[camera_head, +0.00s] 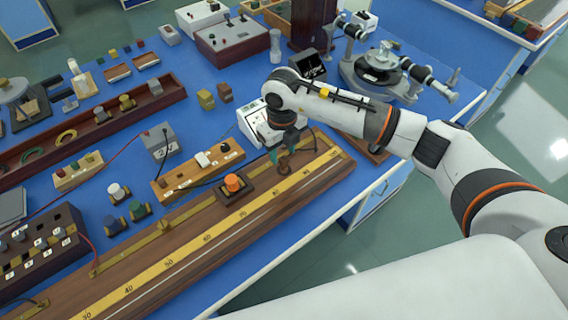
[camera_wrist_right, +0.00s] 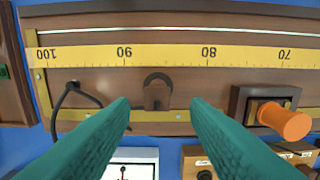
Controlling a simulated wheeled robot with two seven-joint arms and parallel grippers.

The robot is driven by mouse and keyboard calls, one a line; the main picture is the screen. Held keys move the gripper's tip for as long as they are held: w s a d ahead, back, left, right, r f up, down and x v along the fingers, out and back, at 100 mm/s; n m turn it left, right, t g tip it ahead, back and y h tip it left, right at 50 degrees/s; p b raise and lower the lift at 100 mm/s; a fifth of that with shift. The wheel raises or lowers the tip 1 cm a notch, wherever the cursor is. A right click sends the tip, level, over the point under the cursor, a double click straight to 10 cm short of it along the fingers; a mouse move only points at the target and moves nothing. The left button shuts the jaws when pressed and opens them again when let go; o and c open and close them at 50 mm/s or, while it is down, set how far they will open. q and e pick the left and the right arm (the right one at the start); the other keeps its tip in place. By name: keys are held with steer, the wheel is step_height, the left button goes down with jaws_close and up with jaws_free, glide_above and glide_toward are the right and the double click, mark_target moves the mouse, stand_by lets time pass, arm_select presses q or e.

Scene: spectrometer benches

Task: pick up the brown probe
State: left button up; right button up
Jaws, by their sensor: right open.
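The brown probe (camera_wrist_right: 157,91) is a dark brown piece with a curved top. It sits on the wooden scale board (camera_wrist_right: 220,18), just below the yellow scale near the 90 to 80 marks in the right wrist view. My right gripper (camera_wrist_right: 160,104) is open, its two green fingers on either side of the probe in the picture, with gaps to both. In the head view my right gripper (camera_head: 281,160) is over the far end of the board, and the probe is largely hidden there. My left gripper is not in view.
A block with an orange knob (camera_head: 233,183) sits on the board beside the probe. A white meter (camera_head: 256,122) and a wooden key block (camera_head: 180,180) stand behind the board. A black cable (camera_wrist_right: 60,100) runs from the board. The bench's front edge is close by.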

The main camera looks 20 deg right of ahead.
mark_target(284, 159)
step_height(284, 159, down, 4)
steer(key=shift+s+d+r+p, duration=0.1)
steer(key=shift+s+d+p, duration=0.05)
steer(key=shift+p, duration=0.6)
steer(key=shift+f, duration=0.5)
steer(key=c, duration=0.9)
jaws_close()
steer(key=shift+r, duration=0.2)
